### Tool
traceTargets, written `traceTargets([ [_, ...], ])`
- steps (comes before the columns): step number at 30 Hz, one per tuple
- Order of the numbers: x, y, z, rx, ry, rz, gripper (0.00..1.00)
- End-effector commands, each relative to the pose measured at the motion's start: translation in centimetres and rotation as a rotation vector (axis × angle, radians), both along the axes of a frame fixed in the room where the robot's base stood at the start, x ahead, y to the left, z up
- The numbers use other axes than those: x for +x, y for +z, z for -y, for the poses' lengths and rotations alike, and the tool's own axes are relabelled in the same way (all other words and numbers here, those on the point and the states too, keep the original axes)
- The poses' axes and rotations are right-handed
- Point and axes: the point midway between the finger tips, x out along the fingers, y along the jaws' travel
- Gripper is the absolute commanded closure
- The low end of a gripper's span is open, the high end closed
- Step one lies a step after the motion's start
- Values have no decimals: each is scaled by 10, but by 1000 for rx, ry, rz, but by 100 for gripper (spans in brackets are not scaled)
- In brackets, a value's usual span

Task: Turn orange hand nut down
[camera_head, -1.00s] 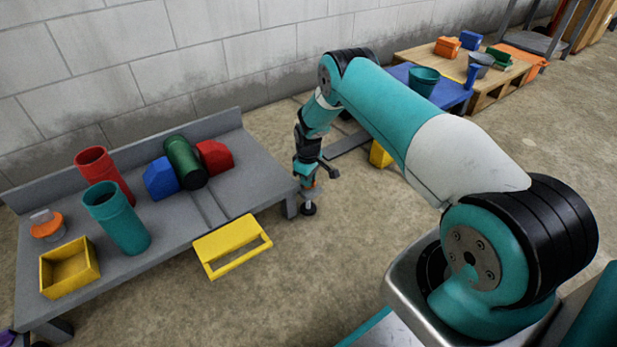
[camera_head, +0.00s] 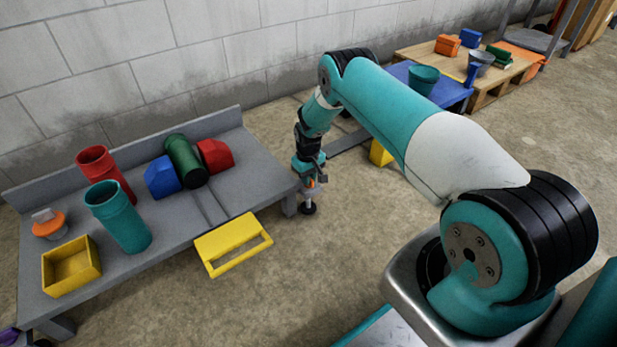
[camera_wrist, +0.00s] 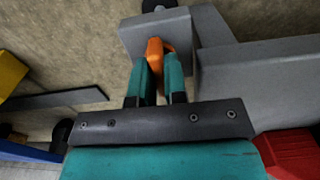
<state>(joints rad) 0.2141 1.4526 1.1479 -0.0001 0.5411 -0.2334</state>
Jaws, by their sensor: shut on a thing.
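The orange hand nut (camera_wrist: 155,54) shows in the wrist view between the two teal fingers of my gripper (camera_wrist: 156,66), which is shut on it. In the head view the nut (camera_head: 310,183) is a small orange patch at the bench's right end. It sits on a post above a dark round foot (camera_head: 308,209) near the floor. My gripper (camera_head: 309,178) points down there. Much of the nut is hidden by the fingers, and its thread cannot be seen.
The grey bench (camera_head: 225,208) carries a red cylinder (camera_head: 104,172), a teal cylinder (camera_head: 119,217), a green cylinder (camera_head: 184,160), a yellow box (camera_head: 71,266) and an orange-based item (camera_head: 48,224). A yellow handle (camera_head: 233,243) juts from its front. A wooden pallet (camera_head: 505,83) stands at the back right.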

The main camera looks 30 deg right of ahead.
Motion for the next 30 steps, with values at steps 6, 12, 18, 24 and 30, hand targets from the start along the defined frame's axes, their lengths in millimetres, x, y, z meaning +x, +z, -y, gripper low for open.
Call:
traceTargets([
  [6, 0, 0, 0, 0, -3, -1, 100],
  [12, 0, 0, 0, 0, -2, -1, 62],
  [18, 0, 1, 0, 0, -1, 0, 62],
  [24, 1, 24, 0, -1, -1, 2, 62],
  [30, 1, 75, 0, -1, -1, 2, 62],
])
